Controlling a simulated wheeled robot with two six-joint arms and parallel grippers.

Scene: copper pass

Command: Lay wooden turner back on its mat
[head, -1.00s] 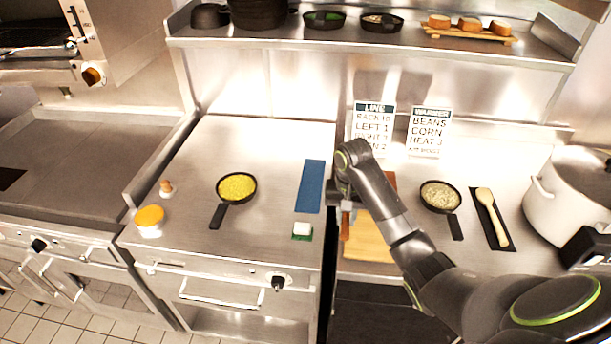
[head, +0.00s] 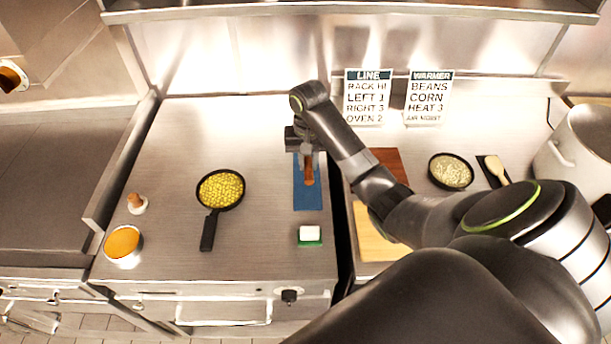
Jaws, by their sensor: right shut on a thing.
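The wooden turner (head: 310,172) shows as a short reddish-brown piece below my right gripper (head: 307,153). My right gripper is shut on it, over the blue mat (head: 309,201) on the left steel counter. The jaws hide part of the turner and the far part of the mat. I cannot tell whether the turner touches the mat. My left gripper is not in view.
A pan of yellow corn (head: 220,189) stands left of the mat, and a green-and-white sponge (head: 310,235) lies just in front. An orange-topped tub (head: 122,244) is far left. A wooden spoon (head: 495,169) and a pan of beans (head: 450,172) are right. Two signs (head: 369,97) stand behind.

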